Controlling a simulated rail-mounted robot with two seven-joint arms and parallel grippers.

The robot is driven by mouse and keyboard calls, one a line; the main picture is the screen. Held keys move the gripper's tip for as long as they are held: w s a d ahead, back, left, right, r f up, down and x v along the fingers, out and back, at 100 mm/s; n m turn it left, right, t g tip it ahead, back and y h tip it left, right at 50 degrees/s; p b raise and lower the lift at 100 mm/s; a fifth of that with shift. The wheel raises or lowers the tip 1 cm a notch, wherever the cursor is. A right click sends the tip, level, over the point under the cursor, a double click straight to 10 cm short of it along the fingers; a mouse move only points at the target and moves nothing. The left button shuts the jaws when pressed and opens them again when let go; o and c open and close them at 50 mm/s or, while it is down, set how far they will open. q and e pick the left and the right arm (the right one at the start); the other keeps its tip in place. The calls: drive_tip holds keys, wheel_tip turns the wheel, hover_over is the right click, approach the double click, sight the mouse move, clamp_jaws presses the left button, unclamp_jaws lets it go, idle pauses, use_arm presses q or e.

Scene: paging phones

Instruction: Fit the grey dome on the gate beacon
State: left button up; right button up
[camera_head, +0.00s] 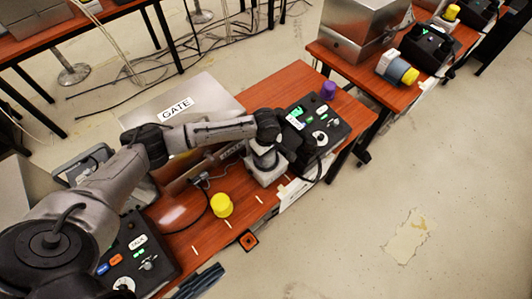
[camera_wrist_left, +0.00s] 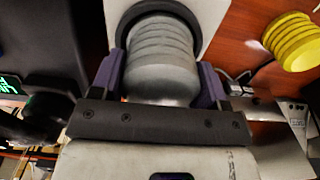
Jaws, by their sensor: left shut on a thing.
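The grey dome (camera_wrist_left: 160,60) is a ribbed grey cylinder between the two purple fingers of my left gripper (camera_wrist_left: 160,80), which is shut on it. In the wrist view the dome lines up with the dark round collar of the gate beacon (camera_wrist_left: 206,14), a pale block. I cannot tell whether the dome is fully seated in it. In the head view my left gripper (camera_head: 266,154) is over the pale beacon block (camera_head: 266,176) at the front edge of the gate table, and largely hides the dome. My right gripper is not in view.
A yellow dome (camera_head: 221,205) stands on the table left of the beacon; a purple dome (camera_head: 328,90) is beyond the dark control panel (camera_head: 322,128). A metal box labelled GATE (camera_head: 205,92) stands behind.

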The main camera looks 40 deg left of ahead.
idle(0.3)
use_arm(q)
drive_tip(key=o, duration=0.7)
drive_tip(key=shift+f, duration=0.15)
drive_tip(key=shift+c, duration=0.2)
drive_tip(key=shift+o, duration=1.4)
